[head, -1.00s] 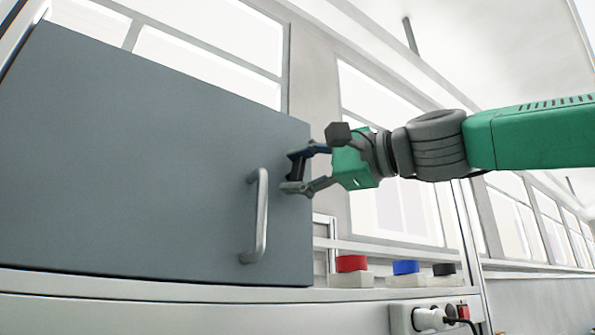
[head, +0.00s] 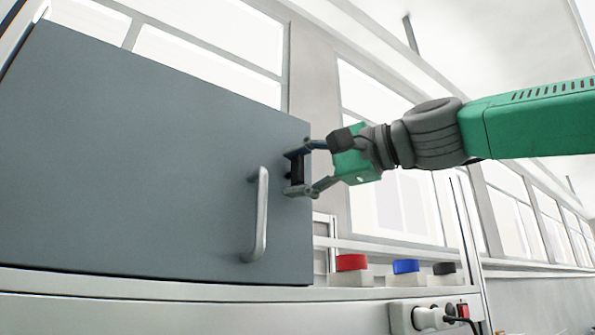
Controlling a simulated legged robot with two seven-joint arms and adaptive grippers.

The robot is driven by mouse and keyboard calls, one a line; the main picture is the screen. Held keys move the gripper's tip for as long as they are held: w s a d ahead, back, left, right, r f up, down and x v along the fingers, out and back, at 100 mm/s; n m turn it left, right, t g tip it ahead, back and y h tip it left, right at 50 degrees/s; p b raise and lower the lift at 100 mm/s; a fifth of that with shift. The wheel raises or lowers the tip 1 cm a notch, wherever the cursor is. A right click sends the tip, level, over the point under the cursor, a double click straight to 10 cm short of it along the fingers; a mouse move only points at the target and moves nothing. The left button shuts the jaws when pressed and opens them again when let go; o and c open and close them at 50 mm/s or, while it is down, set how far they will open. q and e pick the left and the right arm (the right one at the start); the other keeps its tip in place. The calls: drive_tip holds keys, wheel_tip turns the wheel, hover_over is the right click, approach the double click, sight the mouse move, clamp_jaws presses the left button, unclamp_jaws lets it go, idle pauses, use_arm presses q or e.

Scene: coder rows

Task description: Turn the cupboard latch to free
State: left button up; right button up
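The grey cupboard door (head: 140,160) fills the left of the head view and looks closed. A small dark latch (head: 297,170) sits near its right edge, above and right of the pale bar handle (head: 262,215). My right gripper (head: 298,172) reaches in from the right. Its two fingers lie above and below the latch and appear to be shut on it. The fingers partly cover the latch, so its exact angle is hard to read. My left gripper is not in view.
A socket strip (head: 428,317) with a plug is lower down. Windows lie behind; the space around the arm is clear.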

drive_tip(key=shift+o, duration=0.8)
drive_tip(key=shift+w+a+f, duration=0.1)
drive_tip(key=shift+w, duration=0.05)
drive_tip(key=shift+d, duration=0.2)
drive_tip(key=v, duration=1.1)
drive_tip(key=shift+d, duration=0.4)
drive_tip(key=shift+a, duration=0.25)
drive_tip(key=shift+d, duration=0.1)
